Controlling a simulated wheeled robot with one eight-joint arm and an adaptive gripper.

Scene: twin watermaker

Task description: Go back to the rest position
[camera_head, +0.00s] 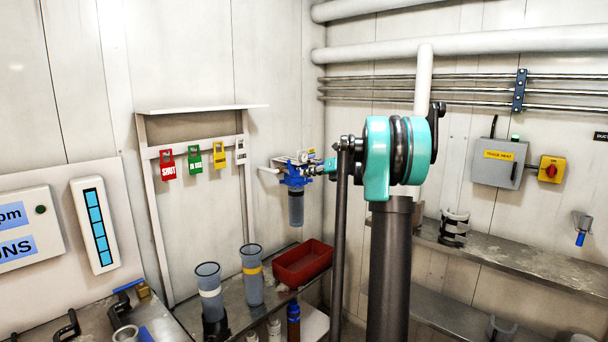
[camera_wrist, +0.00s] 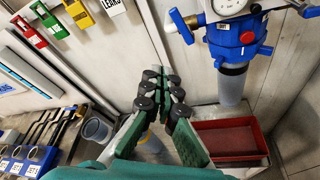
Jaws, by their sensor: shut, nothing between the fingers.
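My gripper (camera_wrist: 163,85) shows in the wrist view, its green fingers with black joints pointing up the picture. The fingers are shut and hold nothing. In the wrist view, the blue filter housing (camera_wrist: 235,42) with a round gauge is to the right of the fingers, with a gap between. In the head view, the housing (camera_head: 296,180) is on the back wall, just left of my arm. My dark arm with its teal joint stands right of centre there and hides part of the wall; the fingers cannot be made out clearly.
A red tray (camera_head: 303,264) sits on the bench below the housing. Two grey cups (camera_head: 208,290) (camera_head: 252,275) stand left of it. Red, green, yellow and white tags (camera_head: 168,165) hang on a rack. A metal shelf (camera_head: 530,262) runs along the right wall.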

